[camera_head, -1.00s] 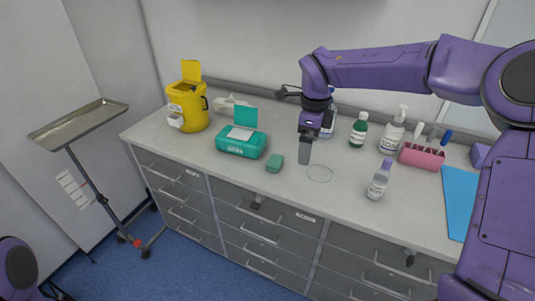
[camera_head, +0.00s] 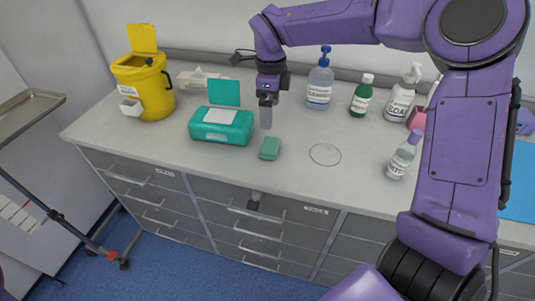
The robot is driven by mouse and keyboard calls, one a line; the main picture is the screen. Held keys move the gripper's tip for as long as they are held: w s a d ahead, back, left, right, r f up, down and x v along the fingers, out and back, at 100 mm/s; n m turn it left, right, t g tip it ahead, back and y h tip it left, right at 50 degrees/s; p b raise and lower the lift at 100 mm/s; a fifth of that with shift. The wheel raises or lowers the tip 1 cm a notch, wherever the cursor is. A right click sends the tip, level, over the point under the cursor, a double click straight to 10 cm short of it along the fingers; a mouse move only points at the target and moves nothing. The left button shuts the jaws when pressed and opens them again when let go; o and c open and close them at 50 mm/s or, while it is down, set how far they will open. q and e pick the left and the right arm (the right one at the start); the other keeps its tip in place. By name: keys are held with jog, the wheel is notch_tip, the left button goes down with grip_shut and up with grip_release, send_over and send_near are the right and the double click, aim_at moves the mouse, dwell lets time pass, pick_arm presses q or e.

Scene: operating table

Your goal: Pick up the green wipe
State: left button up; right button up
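The green wipe (camera_head: 270,148) looks like a small folded green block. It lies flat on the counter, just right of a teal box (camera_head: 222,138) whose lid stands open. My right gripper (camera_head: 266,120) points down just above and behind the wipe in the picture, and a strip of counter shows between them. Nothing shows held in it. Its fingers overlap from this angle, so their gap is hidden. My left gripper is out of view.
A yellow bin (camera_head: 143,90) stands at the left. A blue-pump bottle (camera_head: 319,82), a green bottle (camera_head: 361,98), a soap bottle (camera_head: 401,98) and a small clear bottle (camera_head: 402,160) stand at the right. A drawn circle (camera_head: 325,154) marks bare counter (camera_head: 335,185).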

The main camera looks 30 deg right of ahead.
aim_at(271, 144)
jog(key=f, duration=0.7)
jog(key=f+p, duration=0.1)
jog(key=f, duration=0.3)
jog(key=shift+s+f, duration=0.25)
jog(key=shift+s, duration=0.1)
jog(key=shift+f, duration=0.45)
jog(key=c, duration=0.9)
